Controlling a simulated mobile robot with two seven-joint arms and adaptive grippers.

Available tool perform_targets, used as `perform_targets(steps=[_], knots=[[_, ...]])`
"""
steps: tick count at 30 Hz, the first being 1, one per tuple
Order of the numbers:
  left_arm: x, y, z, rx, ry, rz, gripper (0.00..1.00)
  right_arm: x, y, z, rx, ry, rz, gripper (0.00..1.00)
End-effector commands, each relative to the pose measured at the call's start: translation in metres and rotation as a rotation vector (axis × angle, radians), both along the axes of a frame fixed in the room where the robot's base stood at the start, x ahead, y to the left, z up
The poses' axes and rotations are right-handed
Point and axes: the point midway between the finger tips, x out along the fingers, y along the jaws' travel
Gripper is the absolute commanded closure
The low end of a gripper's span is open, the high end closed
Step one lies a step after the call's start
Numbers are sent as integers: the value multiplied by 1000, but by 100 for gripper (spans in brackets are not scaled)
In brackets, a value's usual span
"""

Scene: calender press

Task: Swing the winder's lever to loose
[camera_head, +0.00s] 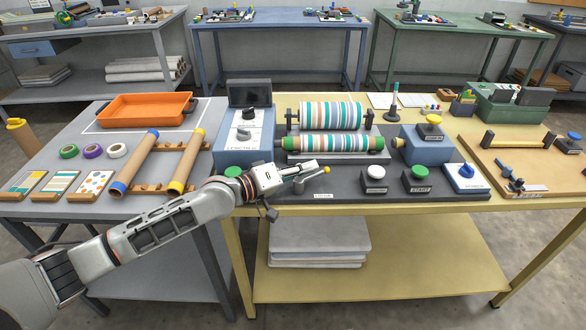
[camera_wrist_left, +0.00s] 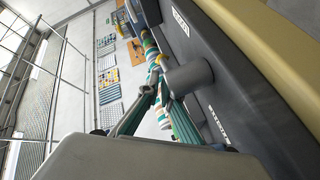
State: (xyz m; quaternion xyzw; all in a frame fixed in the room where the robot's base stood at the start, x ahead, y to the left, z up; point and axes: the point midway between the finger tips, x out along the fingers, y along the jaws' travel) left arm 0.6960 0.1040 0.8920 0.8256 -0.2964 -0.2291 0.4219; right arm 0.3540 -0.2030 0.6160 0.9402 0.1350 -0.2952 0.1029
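The winder (camera_head: 333,143) stands on a dark base with striped rolls on it. A short grey post (camera_head: 299,186) rises near the base's front edge, behind a small label (camera_head: 323,195) that I cannot read surely. A pale bar with a yellow tip (camera_head: 327,169) reaches right from above the post; it looks like the lever. My left gripper (camera_head: 300,169) is at this bar, partly covering it. In the left wrist view the grey post (camera_wrist_left: 188,77) is right beside the fingertips (camera_wrist_left: 157,90), which are close together. Whether they grip the lever is unclear. My right gripper is not seen.
A green button (camera_head: 233,171) lies left of my gripper. White (camera_head: 375,172), green (camera_head: 419,172) and blue (camera_head: 465,171) buttons stand to the right on the base. A grey-blue control box (camera_head: 243,135) with a screen stands behind left.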

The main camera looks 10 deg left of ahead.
Motion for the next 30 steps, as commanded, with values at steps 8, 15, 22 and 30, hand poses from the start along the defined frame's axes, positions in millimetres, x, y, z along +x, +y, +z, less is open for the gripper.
perform_targets(steps=[8, 15, 22, 30], knots=[[-37, 23, -5, 6, 17, -13, 100, 0, 1, 0, 2, 0, 0, 60], [-68, 61, 2, 8, 15, -6, 100, 0, 1, 0, 3, -1, 0, 60], [-83, 79, 10, 1, 7, -1, 100, 0, 1, 0, 3, -1, 0, 60], [-85, 83, 13, 0, 4, 0, 100, 0, 1, 1, 3, -1, 0, 60]])
